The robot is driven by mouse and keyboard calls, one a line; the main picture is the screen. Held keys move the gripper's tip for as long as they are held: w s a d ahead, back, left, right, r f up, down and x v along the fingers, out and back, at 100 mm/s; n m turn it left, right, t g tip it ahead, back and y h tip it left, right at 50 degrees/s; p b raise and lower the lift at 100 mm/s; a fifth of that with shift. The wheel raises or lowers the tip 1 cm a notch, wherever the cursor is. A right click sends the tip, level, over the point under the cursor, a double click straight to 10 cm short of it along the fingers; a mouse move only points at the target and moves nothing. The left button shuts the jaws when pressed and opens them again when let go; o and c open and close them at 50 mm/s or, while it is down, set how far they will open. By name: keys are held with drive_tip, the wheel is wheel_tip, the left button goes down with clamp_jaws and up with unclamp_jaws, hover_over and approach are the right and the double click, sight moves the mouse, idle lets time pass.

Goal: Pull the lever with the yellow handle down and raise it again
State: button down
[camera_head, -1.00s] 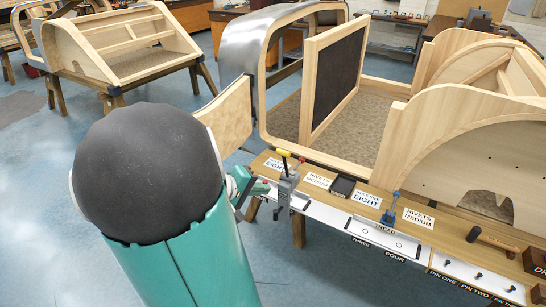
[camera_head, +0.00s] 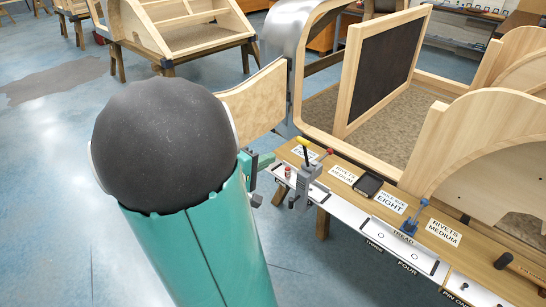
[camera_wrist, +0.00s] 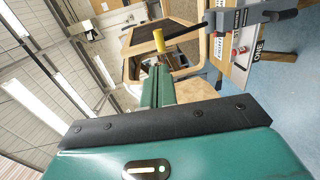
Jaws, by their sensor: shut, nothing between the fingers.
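The lever with the yellow handle (camera_head: 302,149) stands at the left end of the wooden bench. Its yellow grip is up and tilted, on a dark shaft above a grey clamp body (camera_head: 306,184). In the wrist view the yellow handle (camera_wrist: 159,41) shows just beyond my teal fingers, with its dark shaft running right to the grey clamp (camera_wrist: 245,18). My gripper (camera_wrist: 155,72) is shut and empty. In the head view my gripper (camera_head: 268,162) is left of the lever, partly hidden by my arm. Contact with the handle cannot be made out.
The bench (camera_head: 450,246) carries labels, a black tray (camera_head: 368,185), a blue clamp (camera_head: 415,217) and a hammer (camera_head: 507,262). A red-knobbed part (camera_head: 328,154) sits near the lever. Wooden bodyframes (camera_head: 345,75) stand behind. The blue floor (camera_head: 50,190) at left is clear.

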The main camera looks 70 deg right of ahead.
sight(301, 143)
drive_tip(key=x, duration=1.1)
drive_tip(key=shift+s+d+f, duration=0.1)
drive_tip(key=shift+s+d, duration=0.1)
drive_tip(key=shift+d, duration=0.15)
